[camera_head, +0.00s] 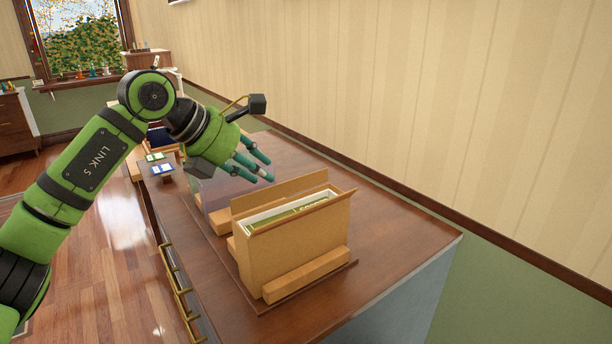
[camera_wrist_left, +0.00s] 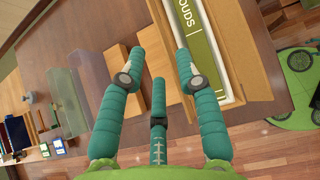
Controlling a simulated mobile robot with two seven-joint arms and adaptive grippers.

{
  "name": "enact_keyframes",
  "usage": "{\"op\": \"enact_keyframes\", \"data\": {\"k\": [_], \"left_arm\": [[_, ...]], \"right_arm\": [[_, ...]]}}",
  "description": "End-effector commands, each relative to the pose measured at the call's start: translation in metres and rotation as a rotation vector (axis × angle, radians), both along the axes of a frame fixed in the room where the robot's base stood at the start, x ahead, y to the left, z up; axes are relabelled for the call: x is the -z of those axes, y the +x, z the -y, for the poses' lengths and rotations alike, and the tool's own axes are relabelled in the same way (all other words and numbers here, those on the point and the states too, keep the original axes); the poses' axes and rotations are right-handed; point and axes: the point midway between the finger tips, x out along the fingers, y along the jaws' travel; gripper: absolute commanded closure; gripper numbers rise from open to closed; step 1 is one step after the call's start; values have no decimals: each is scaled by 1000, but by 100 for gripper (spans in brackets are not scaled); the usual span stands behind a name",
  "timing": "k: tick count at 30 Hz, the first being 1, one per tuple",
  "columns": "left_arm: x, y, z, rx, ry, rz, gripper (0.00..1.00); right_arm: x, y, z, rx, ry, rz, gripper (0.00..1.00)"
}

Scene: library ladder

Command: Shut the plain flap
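A tan cardboard box (camera_head: 290,258) stands upright on the desk, its top open, with a green item (camera_head: 298,208) inside. One flap (camera_head: 280,189) stands up along the box's far side. Another flap (camera_head: 318,208) leans outward over the near side. I cannot tell from markings which is the plain one. The box's flap (camera_wrist_left: 260,48) also shows in the left wrist view, beside the green item lettered "OUDS" (camera_wrist_left: 200,40). My left gripper (camera_head: 266,168) hangs above and behind the box, its three fingers spread and empty. It shows in the wrist view too (camera_wrist_left: 157,80). My right gripper is out of view.
Wooden blocks (camera_head: 308,275) brace the box. A translucent panel (camera_head: 212,190) stands behind it, with small cards (camera_head: 161,169) farther left. The desk (camera_head: 405,238) is clear right of the box. A patterned wall (camera_head: 450,110) runs behind the desk.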

Motion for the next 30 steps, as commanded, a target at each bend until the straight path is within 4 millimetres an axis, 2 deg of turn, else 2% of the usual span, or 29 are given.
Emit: {"op": "enact_keyframes", "data": {"k": [5, 15, 21, 28, 29, 30], "left_arm": [[7, 4, 6, 2, 0, -3, 67], [41, 24, 34, 3, -2, -4, 67], [50, 29, 41, 1, -1, -1, 67], [51, 30, 41, 1, -2, -1, 67], [51, 30, 41, 1, -2, -1, 79], [51, 29, 41, 1, -2, -1, 95]], "right_arm": [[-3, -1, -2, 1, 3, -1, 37], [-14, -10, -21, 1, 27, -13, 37], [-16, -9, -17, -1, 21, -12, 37], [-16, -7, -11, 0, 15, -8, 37], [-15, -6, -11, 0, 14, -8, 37], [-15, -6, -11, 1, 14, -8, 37]]}}
